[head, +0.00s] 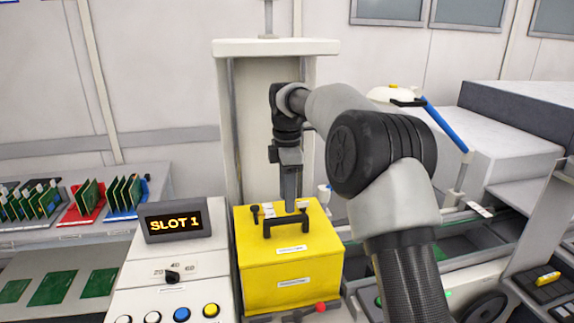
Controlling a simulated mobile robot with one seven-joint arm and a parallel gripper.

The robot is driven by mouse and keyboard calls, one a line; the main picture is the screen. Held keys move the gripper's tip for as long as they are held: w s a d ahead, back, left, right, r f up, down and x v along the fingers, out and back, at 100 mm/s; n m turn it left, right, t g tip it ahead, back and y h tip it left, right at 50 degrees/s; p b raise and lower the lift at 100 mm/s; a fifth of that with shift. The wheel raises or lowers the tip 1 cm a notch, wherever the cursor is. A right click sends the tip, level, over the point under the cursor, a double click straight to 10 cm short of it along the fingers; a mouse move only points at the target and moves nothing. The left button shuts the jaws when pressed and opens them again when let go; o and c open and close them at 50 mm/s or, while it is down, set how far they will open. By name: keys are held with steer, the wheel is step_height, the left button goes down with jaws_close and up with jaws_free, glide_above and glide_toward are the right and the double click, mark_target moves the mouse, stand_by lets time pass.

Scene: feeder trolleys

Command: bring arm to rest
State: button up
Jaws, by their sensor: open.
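My gripper (290,205) points straight down above the yellow box (291,268), close to the box's black handle (286,224). One finger shows as a grey bar; the other is hidden behind it or too small to make out. I cannot tell whether the fingertips touch the handle or the box top. My arm reaches in from the lower right, bends at a large black joint and extends forward to the gripper. Nothing shows held in the gripper.
A control panel with a display (179,222) reading "SLOT 1" stands left of the box, with a knob (172,277) and several buttons. Racks of green circuit boards (124,195) are at the far left. A white column (240,130) rises behind the box. A conveyor and white machine (500,150) stand right.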

steer(key=s+d+r+m+t+p, duration=0.1)
steer(key=s+r+m, duration=0.15)
steer(key=r, duration=0.55)
steer(key=s+d+r+m+p, duration=0.1)
steer(key=s+d+r, duration=0.1)
steer(key=s+r, duration=0.35)
steer(key=s+d+r+m+t, duration=0.1)
steer(key=s+d+r+m, duration=0.1)
steer(key=s+m, duration=0.15)
steer(key=s+d+r+m+t, duration=0.1)
steer(key=s+d+r+m, duration=0.1)
steer(key=s, duration=0.3)
steer(key=s+d+f+m, duration=0.2)
steer(key=s+f+m, duration=0.1)
steer(key=s, duration=0.3)
steer(key=s+d+f+m+t, duration=0.1)
steer(key=s+f+m, duration=0.2)
steer(key=s, duration=0.3)
steer(key=s+d+f+m+t, duration=0.1)
steer(key=s+d+f+m, duration=0.1)
steer(key=s+m, duration=0.3)
steer(key=shift+s+d+f, duration=0.3)
steer(key=shift+s+f, duration=0.55)
steer(key=shift+s, duration=0.2)
